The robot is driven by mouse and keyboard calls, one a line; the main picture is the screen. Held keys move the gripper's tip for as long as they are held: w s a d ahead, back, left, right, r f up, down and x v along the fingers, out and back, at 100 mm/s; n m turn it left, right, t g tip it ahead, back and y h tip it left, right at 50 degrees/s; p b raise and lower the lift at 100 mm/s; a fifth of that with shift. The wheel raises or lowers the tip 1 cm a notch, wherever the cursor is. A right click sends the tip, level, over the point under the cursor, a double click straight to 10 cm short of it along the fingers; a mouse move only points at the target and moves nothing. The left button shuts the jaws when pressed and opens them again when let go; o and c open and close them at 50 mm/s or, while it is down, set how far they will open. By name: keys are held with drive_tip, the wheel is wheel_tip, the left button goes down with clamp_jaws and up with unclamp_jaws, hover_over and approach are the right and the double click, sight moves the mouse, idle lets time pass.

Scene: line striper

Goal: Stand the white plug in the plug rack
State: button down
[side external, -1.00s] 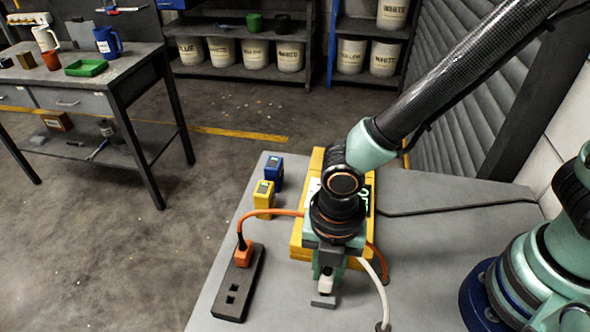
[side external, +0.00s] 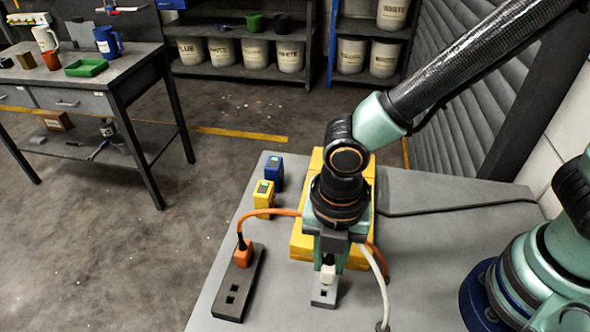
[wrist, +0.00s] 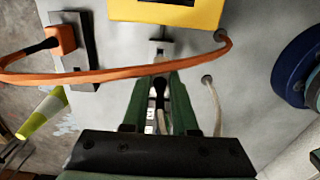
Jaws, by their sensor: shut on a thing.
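The white plug (side external: 328,273) is between the fingers of my gripper (side external: 328,262), above a small light grey block (side external: 323,297) with a dark opening. Whether the plug is clear of the block cannot be told. A white cable (side external: 376,270) runs from my gripper to the table. The plug rack (side external: 239,285) is a long dark block to the left, with an orange plug (side external: 243,254) upright in its far end and two empty square holes nearer. In the wrist view, the fingers (wrist: 160,80) are close together; the plug is hard to make out. The rack (wrist: 84,55) is upper left.
A yellow box (side external: 300,245) stands just behind my gripper. An orange cable (side external: 272,212) arches from the orange plug past my gripper; it crosses the wrist view (wrist: 100,75). Small yellow (side external: 263,195) and blue (side external: 274,170) blocks stand farther back. The table between block and rack is clear.

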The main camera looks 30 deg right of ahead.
drive_tip(key=shift+a, duration=0.1)
drive_tip(key=w+a+r, duration=0.2)
drive_tip(key=w+a, duration=0.2)
drive_tip(key=a, duration=0.3)
drive_tip(key=w+a+r, duration=0.2)
drive_tip(key=w+a, duration=0.1)
drive_tip(key=a, duration=0.4)
drive_tip(key=shift+w+d+f, duration=0.1)
drive_tip(key=shift+f, duration=1.35)
drive_tip(key=shift+w+d+f, duration=0.1)
drive_tip(key=shift+f, duration=1.3)
drive_tip(key=shift+f, duration=1.4)
drive_tip(key=shift+c, duration=1.5)
unclamp_jaws()
wheel_tip(320, 180, up, 7)
drive_tip(key=shift+w, duration=0.1)
